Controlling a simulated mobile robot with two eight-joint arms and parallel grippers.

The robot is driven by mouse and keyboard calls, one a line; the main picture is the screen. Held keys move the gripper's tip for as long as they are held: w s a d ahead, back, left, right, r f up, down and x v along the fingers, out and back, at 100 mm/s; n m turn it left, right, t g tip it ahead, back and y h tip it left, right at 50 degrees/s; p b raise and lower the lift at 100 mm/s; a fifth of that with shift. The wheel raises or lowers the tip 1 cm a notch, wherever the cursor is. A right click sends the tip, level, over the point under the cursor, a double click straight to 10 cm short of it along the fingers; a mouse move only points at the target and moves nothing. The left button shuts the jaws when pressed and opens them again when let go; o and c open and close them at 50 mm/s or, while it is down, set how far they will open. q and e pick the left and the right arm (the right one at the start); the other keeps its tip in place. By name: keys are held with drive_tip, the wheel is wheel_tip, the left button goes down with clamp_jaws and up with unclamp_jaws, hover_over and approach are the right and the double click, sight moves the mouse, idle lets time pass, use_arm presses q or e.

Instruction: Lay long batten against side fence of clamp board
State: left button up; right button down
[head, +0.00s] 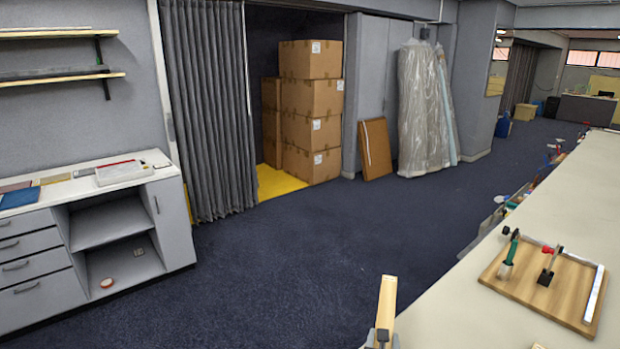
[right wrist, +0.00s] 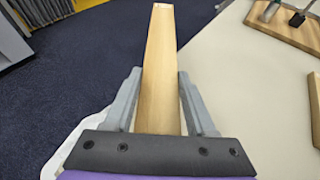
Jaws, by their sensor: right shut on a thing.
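The long batten (head: 387,302) is a pale wooden strip, held upright-looking at the table's near left edge in the head view. My right gripper (head: 382,338) is shut on it; in the right wrist view the batten (right wrist: 158,70) runs forward from between the two grey fingers (right wrist: 158,105). The clamp board (head: 530,282) is a wooden board lying on the table to the right, apart from the batten. A pale metal strip (head: 594,294), seemingly the side fence, runs along its right side. My left gripper is out of view.
A green-handled clamp (head: 507,262) and a red-tipped clamp (head: 548,268) stand on the board. A bit of another wooden piece (head: 538,346) shows at the bottom edge, also in the right wrist view (right wrist: 315,100). Several tools line the far table edge.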

idle(0.6)
